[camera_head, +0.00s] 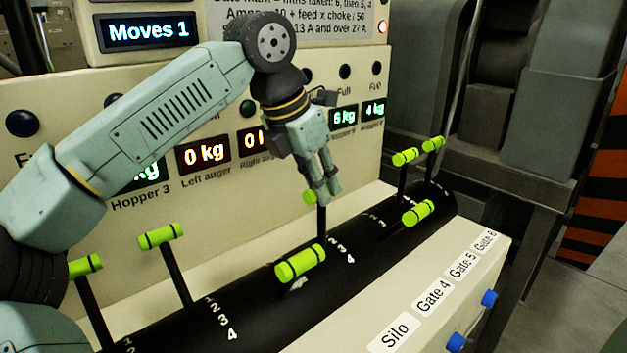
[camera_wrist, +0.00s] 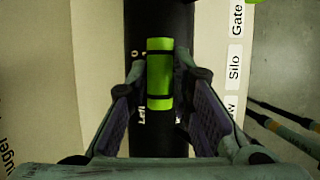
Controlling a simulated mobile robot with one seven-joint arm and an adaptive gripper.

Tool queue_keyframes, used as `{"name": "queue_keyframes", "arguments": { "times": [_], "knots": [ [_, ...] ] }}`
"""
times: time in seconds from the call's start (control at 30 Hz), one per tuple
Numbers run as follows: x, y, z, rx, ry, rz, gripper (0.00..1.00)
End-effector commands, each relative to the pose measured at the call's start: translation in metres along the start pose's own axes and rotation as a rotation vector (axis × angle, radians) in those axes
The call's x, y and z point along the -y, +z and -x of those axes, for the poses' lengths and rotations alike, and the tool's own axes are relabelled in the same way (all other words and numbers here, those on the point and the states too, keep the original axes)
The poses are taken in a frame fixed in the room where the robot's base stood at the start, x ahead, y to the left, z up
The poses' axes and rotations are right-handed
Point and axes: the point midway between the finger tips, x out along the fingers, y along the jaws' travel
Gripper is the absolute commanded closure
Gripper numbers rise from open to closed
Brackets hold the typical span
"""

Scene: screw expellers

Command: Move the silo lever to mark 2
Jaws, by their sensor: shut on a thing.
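The silo lever has a green handle (camera_head: 310,198) on a black shaft and stands near upright out of the black drum. Its handle also shows in the wrist view (camera_wrist: 160,78), lying between my fingers and level with the Silo label (camera_wrist: 234,67). My gripper (camera_head: 325,190) points down at the handle and is shut on it, hiding much of it in the head view. White marks 2, 3 and 4 (camera_head: 341,250) show on the drum beside the shaft. I cannot tell exactly which mark the lever is at.
A neighbouring green-handled lever (camera_head: 300,262) leans forward at the near left. A cream panel with displays rises behind; the Moves display (camera_head: 149,31) reads 1. The front ledge carries Silo and Gate labels (camera_head: 432,297).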

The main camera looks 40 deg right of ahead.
Motion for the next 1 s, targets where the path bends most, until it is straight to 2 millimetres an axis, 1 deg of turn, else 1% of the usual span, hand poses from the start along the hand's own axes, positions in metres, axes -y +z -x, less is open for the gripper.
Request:
{"name": "queue_keyframes", "arguments": {
  "times": [0.37, 0.4, 0.6, 0.7, 1.0],
  "knots": [
    [0.0007, -0.0022, -0.0020, -0.008, 0.001, 0.003, 1.00],
    [0.0007, -0.0023, -0.0020, -0.008, 0.001, 0.003, 0.78],
    [0.0009, -0.0016, -0.0015, -0.006, 0.001, 0.003, 0.65],
    [0.0010, -0.0013, -0.0012, -0.005, 0.001, 0.002, 0.60],
    [0.0010, -0.0008, 0.0007, -0.003, 0.001, 0.002, 0.60]
  ]
}}
